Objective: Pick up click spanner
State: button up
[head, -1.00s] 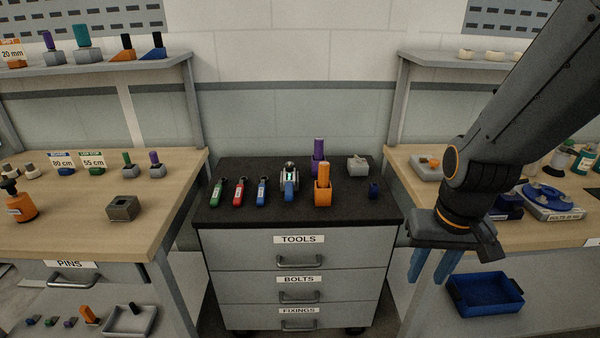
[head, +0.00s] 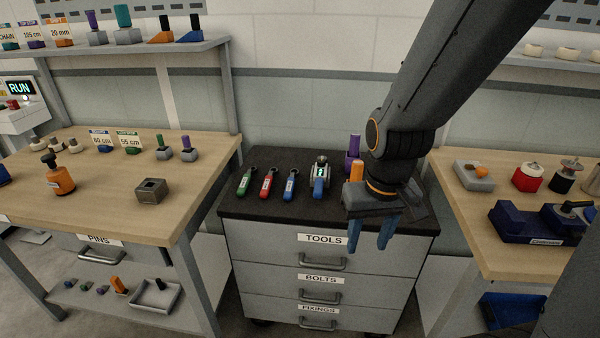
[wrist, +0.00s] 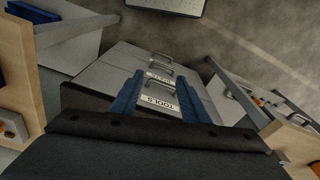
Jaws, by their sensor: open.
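Several hand tools lie in a row on the black top of the drawer cabinet (head: 258,205). They are a green-handled tool (head: 244,183), a red-handled one (head: 268,183), a blue-handled one (head: 290,184) and a blue-and-grey one with a lit display (head: 320,180). Their labels are too small to read, so I cannot tell which is the click spanner. My gripper (head: 374,246) is open and empty, in front of the cabinet's right side and to the right of the tools. In the wrist view its blue fingers (wrist: 160,98) frame the TOOLS drawer label; no hand tool shows there.
An orange holder (head: 356,171) and a purple item (head: 353,150) stand on the cabinet right of the tools, partly hidden by my arm. Wooden benches stand left (head: 110,200) and right (head: 480,235). The front left strip of the cabinet top is clear.

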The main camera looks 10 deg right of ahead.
aim_at(320, 174)
jog(key=k, duration=1.15)
jog(key=u, duration=0.9)
jog(key=i, duration=1.4)
jog(key=z, duration=1)
jog(key=i, duration=0.35)
jog(key=z, duration=0.4)
